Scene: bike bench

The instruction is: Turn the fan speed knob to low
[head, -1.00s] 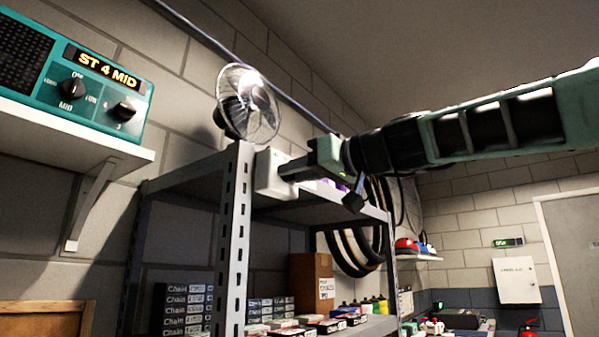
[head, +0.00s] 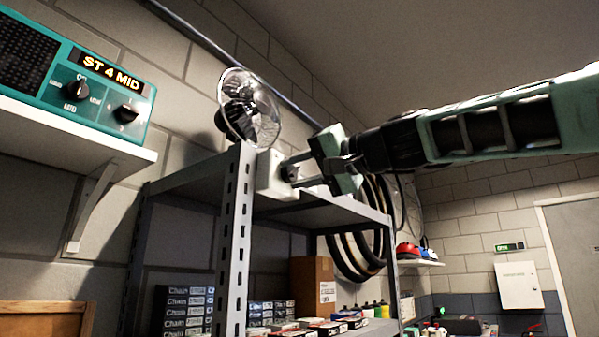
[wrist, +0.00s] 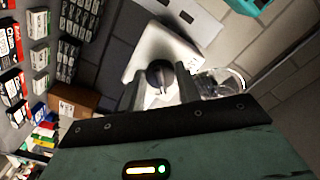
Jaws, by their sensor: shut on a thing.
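A white box (head: 270,178) with a dark round knob sits at the top front edge of the metal shelf, just below a wire-caged fan (head: 249,108). In the wrist view the knob (wrist: 160,76) stands on the pale box face (wrist: 163,45), its pointer ridge visible. My gripper (head: 290,172) reaches in from the right, its fingers at the box. In the wrist view my gripper (wrist: 161,88) has one finger on each side of the knob and is shut on it. No markings around the knob are readable.
A teal radio-like unit (head: 75,82) reading "ST 4 MID", with two knobs, stands on a wall shelf (head: 75,133) at left. The metal rack's post (head: 236,240) stands close below the box. Hanging tyres (head: 350,250) and boxed goods (head: 312,280) are nearby.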

